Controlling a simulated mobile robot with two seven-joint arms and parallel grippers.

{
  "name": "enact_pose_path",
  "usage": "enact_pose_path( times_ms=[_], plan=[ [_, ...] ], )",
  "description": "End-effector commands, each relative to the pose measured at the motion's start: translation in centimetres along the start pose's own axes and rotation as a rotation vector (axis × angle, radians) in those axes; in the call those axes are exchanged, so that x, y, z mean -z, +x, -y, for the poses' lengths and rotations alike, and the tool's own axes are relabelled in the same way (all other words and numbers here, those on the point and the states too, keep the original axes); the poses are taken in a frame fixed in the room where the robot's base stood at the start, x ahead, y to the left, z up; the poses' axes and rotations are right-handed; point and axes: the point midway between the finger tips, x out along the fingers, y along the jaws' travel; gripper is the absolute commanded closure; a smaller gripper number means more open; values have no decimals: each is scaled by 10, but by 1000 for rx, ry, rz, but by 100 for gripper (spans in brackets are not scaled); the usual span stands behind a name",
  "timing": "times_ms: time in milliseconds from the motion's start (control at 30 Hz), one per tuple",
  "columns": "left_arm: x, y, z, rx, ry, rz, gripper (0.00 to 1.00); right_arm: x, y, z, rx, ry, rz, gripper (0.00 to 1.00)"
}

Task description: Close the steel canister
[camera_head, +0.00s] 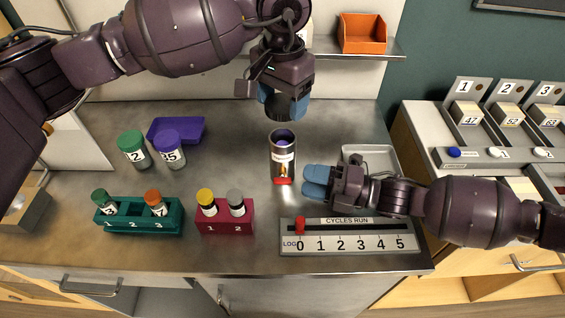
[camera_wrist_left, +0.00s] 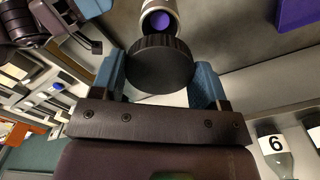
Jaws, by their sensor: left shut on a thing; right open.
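The steel canister (camera_head: 283,150) stands upright on the steel bench, its top open with something purple inside. Its open mouth also shows in the left wrist view (camera_wrist_left: 158,20). My left gripper (camera_head: 284,104) is above and behind the canister, shut on a dark ribbed lid (camera_wrist_left: 160,63). The lid is apart from the canister. My right gripper (camera_head: 316,182) is open, low over the bench, just right of the canister's base and near a red patch on its lower front. Whether it touches the canister I cannot tell.
A teal rack (camera_head: 140,218) and a maroon rack (camera_head: 224,219) hold capped vials at the front left. Jars 2 (camera_head: 133,150) and 35 (camera_head: 169,150) stand near a purple tray (camera_head: 190,124). The cycles-run slider (camera_head: 347,240) lies in front; a metal tray (camera_head: 369,156) is behind my right gripper.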

Motion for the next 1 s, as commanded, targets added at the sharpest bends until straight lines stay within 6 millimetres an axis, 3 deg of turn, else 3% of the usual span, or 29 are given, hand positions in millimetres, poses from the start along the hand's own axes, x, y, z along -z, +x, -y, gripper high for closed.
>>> enact_pose_path(
  times_ms=[67, 300, 500, 1000],
  plan=[
    [0, 0, 0, 0, 0, 0, 55, 1, 2, 13, 0, 3, 0, 52],
    [0, 0, 0, 0, 0, 0, 55, 1, 42, 9, -2, 0, -2, 52],
    [0, 0, 0, 0, 0, 0, 55, 0, 65, 9, -1, 1, -1, 52],
    [0, 0, 0, 0, 0, 0, 55, 0, 75, 9, 0, 0, 0, 52]
  ],
)
